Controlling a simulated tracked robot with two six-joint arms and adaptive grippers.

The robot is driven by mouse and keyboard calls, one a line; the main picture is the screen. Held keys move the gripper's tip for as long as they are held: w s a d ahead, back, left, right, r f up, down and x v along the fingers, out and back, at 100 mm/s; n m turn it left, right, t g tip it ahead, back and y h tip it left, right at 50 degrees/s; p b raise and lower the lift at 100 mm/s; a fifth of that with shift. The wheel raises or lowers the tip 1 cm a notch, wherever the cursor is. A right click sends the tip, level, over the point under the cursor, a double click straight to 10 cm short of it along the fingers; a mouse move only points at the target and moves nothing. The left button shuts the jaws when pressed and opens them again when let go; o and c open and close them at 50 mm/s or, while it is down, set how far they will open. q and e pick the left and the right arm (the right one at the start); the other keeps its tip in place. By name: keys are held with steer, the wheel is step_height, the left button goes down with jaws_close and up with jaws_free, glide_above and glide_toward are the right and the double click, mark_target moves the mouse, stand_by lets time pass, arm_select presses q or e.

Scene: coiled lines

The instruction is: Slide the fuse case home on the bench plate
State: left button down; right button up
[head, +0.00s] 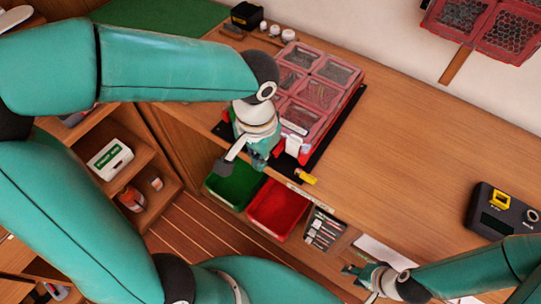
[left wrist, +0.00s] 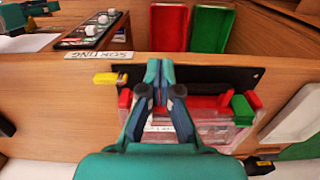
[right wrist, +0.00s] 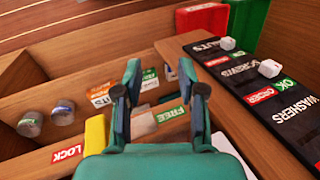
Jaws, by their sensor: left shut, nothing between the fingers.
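The fuse case (head: 318,92), red with clear lidded compartments, lies on the bench against a black bench plate (head: 342,125). Black plate shows along its right side and front corner. In the left wrist view the case (left wrist: 210,128) is partly hidden behind my gripper; a bare strip of plate (left wrist: 212,75) lies along its front edge. My left gripper (head: 262,163) is shut and empty at the case's front; its fingers (left wrist: 158,68) overlap the plate strip in view, and contact cannot be told. My right gripper (head: 360,275) is open and empty, low before the bench (right wrist: 160,72).
A yellow-tipped piece (head: 306,178) lies by the bench edge right of my left gripper. Green (head: 235,184) and red (head: 277,208) bins sit below the edge. A dark device (head: 503,212) stands at right. The middle bench top (head: 410,150) is clear.

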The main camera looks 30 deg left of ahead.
arm_select(q)
steer(key=w+f, duration=0.1)
steer(key=f, duration=0.1)
steer(key=w+f, duration=0.1)
steer(key=w+f+p, duration=0.1)
steer(key=f, duration=0.1)
steer(key=shift+w+d+f, duration=0.1)
steer(key=shift+d+f, duration=0.15)
steer(key=shift+f, duration=0.05)
steer(key=shift+w, duration=0.35)
arm_select(e)
steer(key=shift+r, duration=0.65)
arm_select(q)
steer(key=shift+w+a+f, duration=0.1)
